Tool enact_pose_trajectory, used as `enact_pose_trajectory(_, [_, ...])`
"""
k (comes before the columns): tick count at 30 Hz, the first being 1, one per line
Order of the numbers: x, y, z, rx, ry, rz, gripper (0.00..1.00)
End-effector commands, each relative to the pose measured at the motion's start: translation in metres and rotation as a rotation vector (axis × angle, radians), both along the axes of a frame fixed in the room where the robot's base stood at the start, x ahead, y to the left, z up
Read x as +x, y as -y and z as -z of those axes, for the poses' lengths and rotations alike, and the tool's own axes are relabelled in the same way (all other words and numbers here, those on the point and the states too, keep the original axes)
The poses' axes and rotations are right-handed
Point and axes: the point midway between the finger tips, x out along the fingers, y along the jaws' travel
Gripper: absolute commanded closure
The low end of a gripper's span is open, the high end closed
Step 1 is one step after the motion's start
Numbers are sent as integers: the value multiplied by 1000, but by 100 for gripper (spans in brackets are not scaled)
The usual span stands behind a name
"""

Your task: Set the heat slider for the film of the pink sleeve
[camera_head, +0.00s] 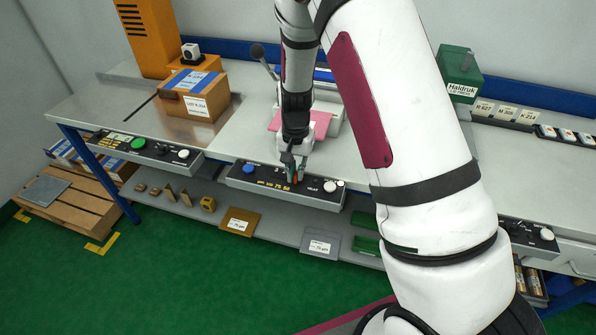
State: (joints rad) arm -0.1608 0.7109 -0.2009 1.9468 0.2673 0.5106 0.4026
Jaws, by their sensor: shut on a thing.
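The middle control panel (240,176) hangs on the front edge of the bench, with a blue button (249,168) at left and a white knob (330,186) at right. A printed yellow number scale runs along its middle; most digits are too small to read. My gripper (293,179) points down at this scale and is shut on what appears to be the heat slider's handle. The fingers hide the handle and its exact setting. The pink sleeve (321,123) lies on the bench behind my gripper, partly hidden by my arm.
A carton (190,92) stands at the left on the bench, near an orange machine (150,35). Another panel (140,146) with a green button is at left. Plates marked 75 µm (240,221) and a grey one (321,242) lie on the lower shelf. A green box (459,73) stands right.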

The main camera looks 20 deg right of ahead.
Motion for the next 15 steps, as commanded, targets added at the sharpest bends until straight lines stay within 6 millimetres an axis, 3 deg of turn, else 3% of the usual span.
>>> enact_pose_trajectory(9, [40,-54,1,1,3,-6,100])
enact_pose_trajectory(15, [44,-60,0,1,3,-1,100])
